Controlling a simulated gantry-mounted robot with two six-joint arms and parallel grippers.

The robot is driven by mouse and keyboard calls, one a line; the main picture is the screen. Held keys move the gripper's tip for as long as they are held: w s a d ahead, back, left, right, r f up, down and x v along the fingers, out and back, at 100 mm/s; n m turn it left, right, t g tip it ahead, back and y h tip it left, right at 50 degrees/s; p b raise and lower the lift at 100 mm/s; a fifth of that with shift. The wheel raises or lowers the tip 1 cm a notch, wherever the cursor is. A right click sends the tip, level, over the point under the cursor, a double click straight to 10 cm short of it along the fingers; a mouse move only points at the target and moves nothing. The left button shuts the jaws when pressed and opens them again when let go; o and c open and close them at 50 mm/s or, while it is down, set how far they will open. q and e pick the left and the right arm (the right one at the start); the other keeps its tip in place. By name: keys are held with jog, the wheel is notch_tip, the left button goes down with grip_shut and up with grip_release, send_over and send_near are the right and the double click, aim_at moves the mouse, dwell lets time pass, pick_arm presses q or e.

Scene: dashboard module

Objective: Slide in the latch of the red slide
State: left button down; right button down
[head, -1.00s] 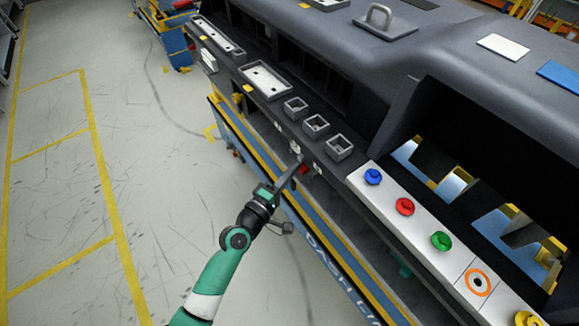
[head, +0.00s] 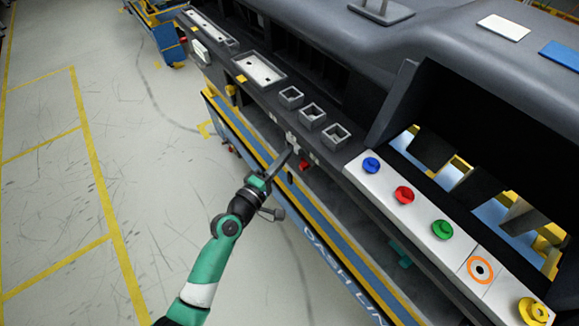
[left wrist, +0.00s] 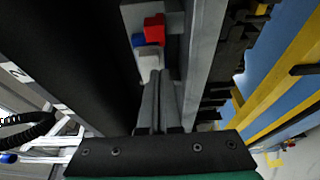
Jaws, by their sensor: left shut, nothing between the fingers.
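The red slide (left wrist: 154,28) shows in the left wrist view as a small red block on a grey housing (left wrist: 174,16), with a blue block (left wrist: 139,41) beside it. A small red part also shows under the dashboard's front edge in the head view (head: 304,165). A white piece (left wrist: 150,60) sits just below the blue and red blocks. My left gripper (left wrist: 158,76) is shut and empty, its tips close to the white piece; I cannot tell whether they touch. In the head view the left gripper (head: 289,153) points up at the dashboard's front edge. My right gripper is not in view.
The dashboard (head: 440,60) has several square sockets (head: 312,113) along its front edge. A white panel with blue, red, green and yellow knobs (head: 442,230) lies to the right. A blue and yellow frame (head: 330,232) runs below. The floor at left is open.

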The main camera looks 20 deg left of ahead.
pick_arm(q)
jog(key=s+a+p, duration=0.2)
jog(key=s, duration=0.8)
jog(key=shift+w, duration=0.1)
